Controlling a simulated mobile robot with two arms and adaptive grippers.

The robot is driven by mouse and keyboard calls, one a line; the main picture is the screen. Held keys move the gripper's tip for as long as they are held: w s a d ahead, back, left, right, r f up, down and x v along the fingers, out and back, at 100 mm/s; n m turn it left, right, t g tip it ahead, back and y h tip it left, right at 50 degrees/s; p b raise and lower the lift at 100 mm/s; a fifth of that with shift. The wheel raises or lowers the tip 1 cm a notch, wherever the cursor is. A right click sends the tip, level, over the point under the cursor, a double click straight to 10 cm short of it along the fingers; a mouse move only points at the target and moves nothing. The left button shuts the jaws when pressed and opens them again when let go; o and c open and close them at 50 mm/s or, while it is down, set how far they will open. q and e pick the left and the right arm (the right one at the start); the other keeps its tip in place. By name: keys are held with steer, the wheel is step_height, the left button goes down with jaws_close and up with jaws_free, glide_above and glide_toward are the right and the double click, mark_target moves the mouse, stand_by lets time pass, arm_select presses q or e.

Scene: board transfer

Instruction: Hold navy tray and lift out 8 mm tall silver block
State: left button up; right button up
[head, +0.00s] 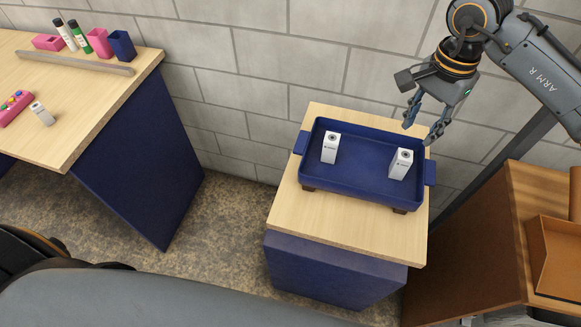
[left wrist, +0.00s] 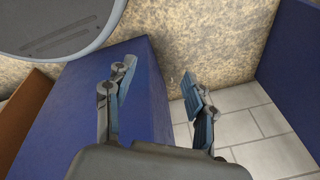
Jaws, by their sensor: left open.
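The navy tray (head: 364,172) stands on a small wooden-topped stand, a handle at each short end. Two silver-white blocks are in it: the left block (head: 330,150) stands towards the left end and the right block (head: 400,166) towards the right end. Both look upright; I cannot read their marks. My right gripper (head: 419,133) is open and empty, above the tray's right back corner, near the right handle. My left gripper (left wrist: 158,78) shows only in the left wrist view, open and empty, with a navy panel and the floor beyond it; no tray shows there.
A wooden table (head: 80,90) at the left holds a silver-white block (head: 41,114), a pink piece with coloured knobs (head: 15,107), a grey bar (head: 75,61) and several holders and pens. An orange-brown bin (head: 555,262) is at the right. The stand's front top (head: 340,220) is clear.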

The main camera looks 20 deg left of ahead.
arm_select(q)
steer(key=w+r+m+t+y, duration=0.15)
steer(key=w+r+m, duration=0.25)
steer(key=w+r, duration=0.5)
steer(key=w+r+m+t, duration=0.3)
steer(key=w+r+m, duration=0.25)
steer(key=w, duration=0.65)
steer(key=w+r+m+t, duration=0.25)
steer(key=w+r, duration=0.25)
steer(key=r, duration=0.4)
steer(key=w+r+m+t, duration=0.1)
steer(key=w+r+m, duration=0.3)
steer(key=r, duration=0.5)
arm_select(e)
steer(key=shift+a, duration=0.1)
arm_select(q)
steer(key=s+d+r+m+t, duration=0.1)
steer(key=d+r+m+t, duration=0.4)
steer(key=r, duration=1.2)
steer(key=m+g+h, duration=0.2)
steer(key=m, duration=0.6)
glide_toward(302, 143)
steer(key=x, duration=1.1)
